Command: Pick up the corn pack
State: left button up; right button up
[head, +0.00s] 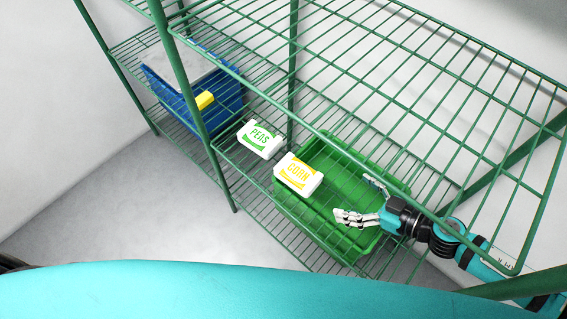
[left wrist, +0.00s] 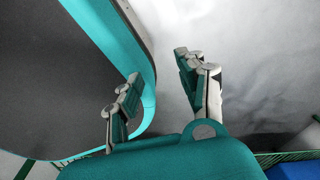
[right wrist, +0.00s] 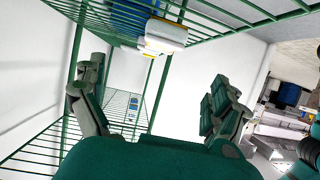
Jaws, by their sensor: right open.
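The corn pack (head: 298,175), white with yellow lettering, is at the left end of the green crate (head: 345,151). It overlaps the rim in the picture, and I cannot tell whether it rests on the rim or beside it. My right gripper (head: 354,198) is open and empty, to the right of the pack and apart from it, over the crate. In the right wrist view a white pack with yellow edging (right wrist: 166,36), apparently the corn, shows beyond the open fingers (right wrist: 158,80). My left gripper (left wrist: 161,76) is open and empty, away from the shelf.
A white and green peas pack (head: 259,139) lies left of the corn on the green wire shelf. A blue crate (head: 222,110) with a yellow item (head: 204,100) stands further left. An upper wire shelf (head: 400,70) overhangs the right arm, and a post (head: 186,85) stands at left.

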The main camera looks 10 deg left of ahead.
send_near(300, 173)
jog(key=x, duration=0.3)
jog(key=shift+w+f, duration=0.25)
jog(key=shift+f, duration=0.25)
jog(key=shift+w+a+f, duration=0.15)
jog(key=shift+w+a, duration=0.1)
jog(key=shift+a, duration=0.15)
jog(key=shift+w+a+f, duration=0.1)
jog(key=shift+w+a, duration=0.05)
jog(key=shift+a, duration=0.2)
jog(key=x, duration=0.4)
jog(key=shift+a, duration=0.3)
pick_arm(q)
jog(key=shift+s+d+f, duration=0.1)
jog(key=shift+s+d, duration=0.2)
jog(key=shift+d, duration=0.2)
jog(key=shift+d, duration=0.1)
pick_arm(e)
jog(key=c, duration=1.4)
jog(key=shift+r, duration=0.2)
jog(key=shift+c, duration=0.2)
